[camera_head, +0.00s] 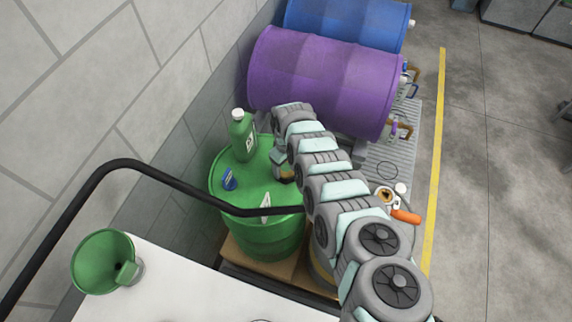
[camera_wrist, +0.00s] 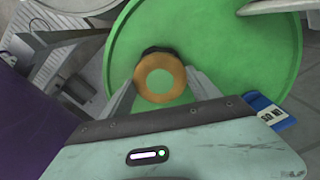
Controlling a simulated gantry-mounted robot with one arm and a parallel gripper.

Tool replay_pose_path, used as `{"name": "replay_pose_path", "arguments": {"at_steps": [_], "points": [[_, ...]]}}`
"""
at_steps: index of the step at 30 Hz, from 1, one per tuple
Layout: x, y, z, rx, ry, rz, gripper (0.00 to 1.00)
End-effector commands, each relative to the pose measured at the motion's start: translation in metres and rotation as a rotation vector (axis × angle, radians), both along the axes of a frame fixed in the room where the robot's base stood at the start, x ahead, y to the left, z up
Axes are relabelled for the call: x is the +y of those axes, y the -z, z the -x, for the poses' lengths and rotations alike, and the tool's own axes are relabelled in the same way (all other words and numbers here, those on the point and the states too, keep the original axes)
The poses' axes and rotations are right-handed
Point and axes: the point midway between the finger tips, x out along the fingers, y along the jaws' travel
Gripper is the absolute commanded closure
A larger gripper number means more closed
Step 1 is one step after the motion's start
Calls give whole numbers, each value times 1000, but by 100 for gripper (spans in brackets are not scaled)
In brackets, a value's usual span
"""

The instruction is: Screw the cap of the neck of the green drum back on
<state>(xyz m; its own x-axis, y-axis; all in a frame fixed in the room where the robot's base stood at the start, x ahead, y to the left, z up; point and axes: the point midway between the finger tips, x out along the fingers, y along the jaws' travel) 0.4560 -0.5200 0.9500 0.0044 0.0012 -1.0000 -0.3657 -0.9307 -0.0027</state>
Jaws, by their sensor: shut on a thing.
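The green drum (camera_head: 255,195) stands upright against the wall, and its round green top (camera_wrist: 235,50) fills much of the wrist view. My gripper (camera_head: 284,168) is over the right part of this top. In the wrist view my gripper (camera_wrist: 162,88) has its two fingers on either side of a round brass-coloured cap (camera_wrist: 160,98) with a green centre, and is shut on it. The cap shows as a small brown patch in the head view (camera_head: 287,173). A dark edge shows behind the cap; the neck is hidden, so I cannot tell if the cap touches it.
A black pipe (camera_head: 170,178) crosses in front. Purple (camera_head: 325,82) and blue (camera_head: 345,22) drums lie behind. A green funnel (camera_head: 100,262) is on the white table.

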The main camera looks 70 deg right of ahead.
Motion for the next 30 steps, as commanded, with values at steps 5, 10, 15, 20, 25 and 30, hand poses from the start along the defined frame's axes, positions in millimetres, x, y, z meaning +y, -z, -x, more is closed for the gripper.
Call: {"name": "replay_pose_path", "arguments": {"at_steps": [5,10,15,20,25,30], "points": [[0,-2,-2,-2,161,4,74],[1,1,0,1,373,2,74],[0,-1,-1,-1,448,2,74],[-1,-1,-1,-2,446,1,74],[0,1,-1,1,545,3,74],[-1,0,-1,-2,788,4,74]]}}
